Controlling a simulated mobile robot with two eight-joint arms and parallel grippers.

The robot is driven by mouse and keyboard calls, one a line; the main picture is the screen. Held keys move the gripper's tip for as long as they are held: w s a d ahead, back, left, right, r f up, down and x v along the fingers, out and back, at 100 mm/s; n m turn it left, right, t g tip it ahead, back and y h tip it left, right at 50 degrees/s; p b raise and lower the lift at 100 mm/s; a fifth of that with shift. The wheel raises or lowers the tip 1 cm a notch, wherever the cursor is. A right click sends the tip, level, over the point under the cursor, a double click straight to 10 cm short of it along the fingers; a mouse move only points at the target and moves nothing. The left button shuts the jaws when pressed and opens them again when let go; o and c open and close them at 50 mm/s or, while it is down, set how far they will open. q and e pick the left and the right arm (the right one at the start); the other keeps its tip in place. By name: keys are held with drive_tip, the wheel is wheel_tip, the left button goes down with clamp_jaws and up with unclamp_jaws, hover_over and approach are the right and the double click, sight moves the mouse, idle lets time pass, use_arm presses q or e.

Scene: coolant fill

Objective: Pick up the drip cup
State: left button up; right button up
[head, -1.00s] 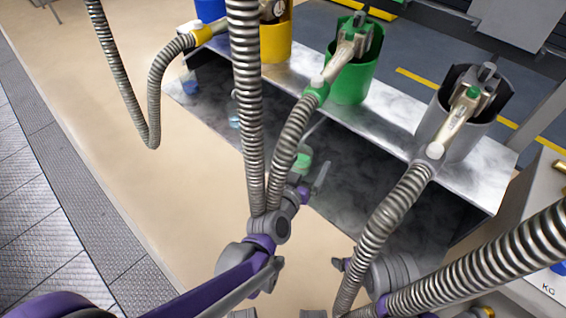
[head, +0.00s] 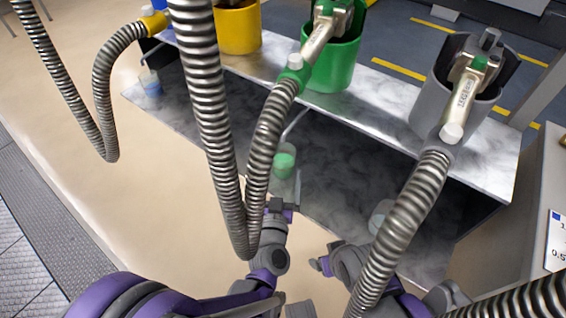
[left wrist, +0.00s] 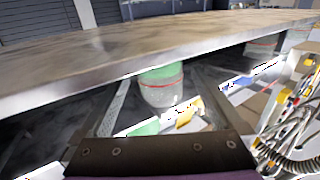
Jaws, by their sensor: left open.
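A small clear cup with green in it (head: 284,162) stands on the dark lower shelf, below the green holster. In the left wrist view the cup (left wrist: 160,92) shows a red line around it and lies between my two spread fingers, under the upper shelf's edge. I cannot tell if the fingers touch it. My left gripper (head: 283,188) is open at the near side of this cup, partly behind a hose. My right gripper (head: 322,264) is low in the head view; its jaws are not clear.
The marbled upper shelf (head: 395,105) overhangs the cup and carries yellow, green (head: 330,68) and grey (head: 455,105) holsters with nozzles. Ribbed hoses (head: 205,90) hang in front. A blue cup (head: 151,85) stands far left on the lower shelf. Floor at left is clear.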

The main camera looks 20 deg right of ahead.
sight(282, 172)
use_arm(q)
drive_tip(key=x, duration=0.4)
drive_tip(key=shift+w+d+r+b, duration=0.1)
drive_tip(key=shift+w+r+b, duration=0.1)
drive_tip(key=shift+b, duration=0.1)
drive_tip(key=shift+c, duration=0.3)
drive_tip(key=c, duration=1.4)
